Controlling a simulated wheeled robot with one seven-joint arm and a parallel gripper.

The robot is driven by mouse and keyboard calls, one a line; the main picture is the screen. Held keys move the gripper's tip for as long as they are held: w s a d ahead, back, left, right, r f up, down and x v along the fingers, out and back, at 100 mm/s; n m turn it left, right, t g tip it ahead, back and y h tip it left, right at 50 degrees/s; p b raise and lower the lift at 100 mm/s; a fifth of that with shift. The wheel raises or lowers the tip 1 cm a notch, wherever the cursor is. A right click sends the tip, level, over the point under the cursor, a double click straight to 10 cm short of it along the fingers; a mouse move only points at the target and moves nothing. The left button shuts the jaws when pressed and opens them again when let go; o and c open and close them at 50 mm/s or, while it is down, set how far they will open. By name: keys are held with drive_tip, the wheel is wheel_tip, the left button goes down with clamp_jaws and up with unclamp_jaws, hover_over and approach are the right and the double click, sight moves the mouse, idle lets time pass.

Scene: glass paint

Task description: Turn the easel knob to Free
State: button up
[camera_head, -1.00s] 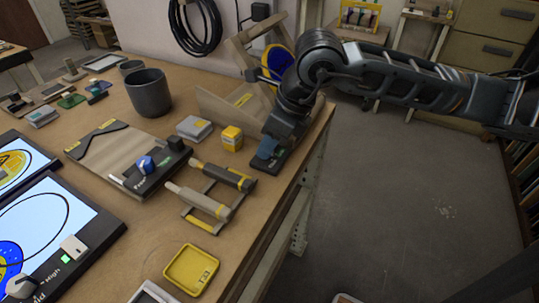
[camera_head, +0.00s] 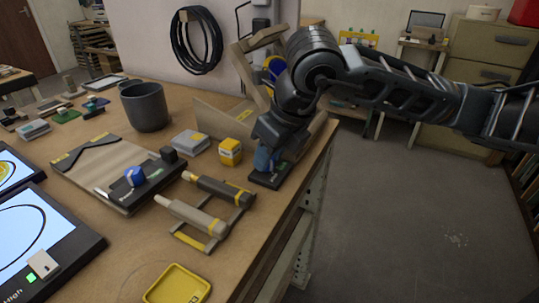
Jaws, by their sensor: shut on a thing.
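The easel (camera_head: 262,42) is a wooden frame at the back right of the bench, with a blue and yellow disc partly hidden behind my arm. Its dark base plate (camera_head: 262,180) lies at the bench's right edge. A blue knob (camera_head: 263,160) stands on that plate. My gripper (camera_head: 265,152) reaches down from above and is shut on the blue knob. The fingers and the wrist hide most of the knob. The lettering on the plate is too small and covered to read, so the knob's setting cannot be told.
A yellow box (camera_head: 230,152) and a grey box (camera_head: 190,142) stand just left of my gripper. A rack with two handled tools (camera_head: 208,212), a board with another blue knob (camera_head: 135,176), a dark mug (camera_head: 145,106) and a yellow tray (camera_head: 178,284) are on the bench.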

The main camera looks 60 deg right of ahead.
drive_tip(key=shift+a, duration=0.1)
drive_tip(key=o, duration=1.1)
drive_tip(key=shift+c, duration=0.2)
drive_tip(key=p+v, duration=0.1)
drive_tip(key=v, duration=0.6)
drive_tip(key=shift+s+r+p, duration=0.2)
drive_tip(key=shift+r+p, duration=0.15)
